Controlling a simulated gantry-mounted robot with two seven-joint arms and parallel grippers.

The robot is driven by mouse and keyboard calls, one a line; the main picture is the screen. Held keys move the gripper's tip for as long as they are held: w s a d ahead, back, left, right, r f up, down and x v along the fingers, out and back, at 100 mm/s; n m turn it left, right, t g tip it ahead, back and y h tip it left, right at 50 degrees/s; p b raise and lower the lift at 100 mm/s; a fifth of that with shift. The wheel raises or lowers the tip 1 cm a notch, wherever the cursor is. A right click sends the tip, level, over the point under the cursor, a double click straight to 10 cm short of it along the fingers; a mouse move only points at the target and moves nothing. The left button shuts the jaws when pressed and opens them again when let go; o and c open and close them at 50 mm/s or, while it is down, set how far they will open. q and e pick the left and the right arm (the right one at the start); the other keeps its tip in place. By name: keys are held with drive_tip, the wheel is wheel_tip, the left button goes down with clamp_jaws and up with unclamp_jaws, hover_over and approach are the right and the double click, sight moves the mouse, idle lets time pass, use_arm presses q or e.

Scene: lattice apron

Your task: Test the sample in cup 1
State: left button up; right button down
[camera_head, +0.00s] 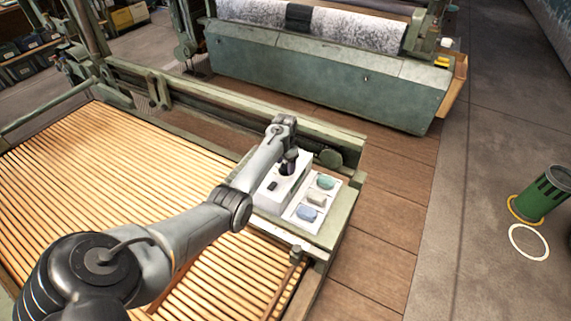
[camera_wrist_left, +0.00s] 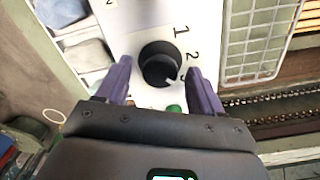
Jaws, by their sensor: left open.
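A white box (camera_head: 273,190) stands on the corner of the green frame. In the left wrist view, its white panel (camera_wrist_left: 150,18) carries a black round knob (camera_wrist_left: 158,64) with printed numbers 1, 2 and 3 around one side. The knob's white mark points toward the 3. My left gripper (camera_head: 289,162) is over the box. In the wrist view its purple fingers (camera_wrist_left: 160,78) are open, one on each side of the knob; I cannot tell whether they touch it. A green button (camera_wrist_left: 174,108) shows partly between the fingers. I see no cup that I can identify as cup 1.
Beside the box lies a white tray (camera_head: 291,212) with a green piece (camera_head: 325,182), a beige piece (camera_head: 316,198) and a blue piece (camera_head: 307,214). A white wire rack (camera_wrist_left: 236,45) is near the panel. A slatted bed (camera_head: 100,160) fills the left; a green bin (camera_head: 545,195) stands right.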

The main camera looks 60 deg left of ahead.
use_arm(q)
drive_tip(key=c, duration=1)
drive_tip(key=shift+c, duration=0.2)
